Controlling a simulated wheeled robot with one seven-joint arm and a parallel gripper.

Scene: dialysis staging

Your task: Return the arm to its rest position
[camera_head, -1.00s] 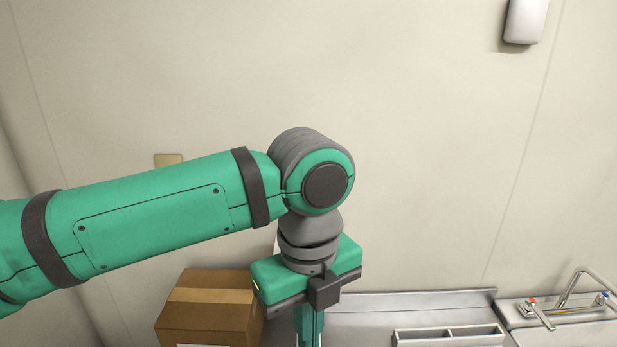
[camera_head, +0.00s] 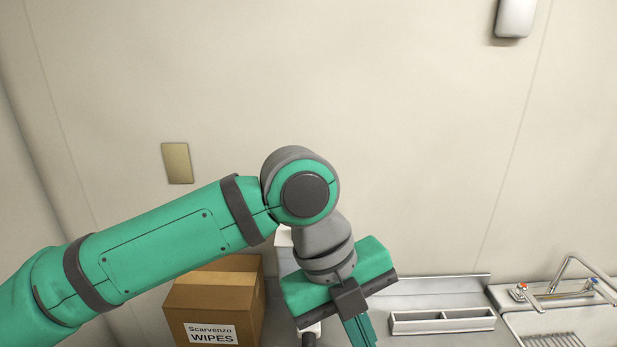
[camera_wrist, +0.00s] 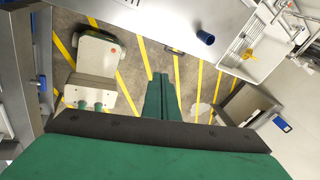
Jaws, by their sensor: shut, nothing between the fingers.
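My arm, green with grey joints, reaches across the head view from the lower left. My gripper (camera_head: 362,333) hangs below the wrist, in front of the steel counter, and its fingertips are cut off at the bottom edge. In the wrist view my gripper (camera_wrist: 161,80) shows its two green fingers close together, with nothing between them, above a floor with yellow stripes.
A cardboard wipes box (camera_head: 214,300) stands left of my gripper. A divided tray (camera_head: 442,320) and a sink with a tap (camera_head: 560,290) are to the right. The wrist view shows a blue cup (camera_wrist: 205,38) on a steel surface and a white machine (camera_wrist: 97,72).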

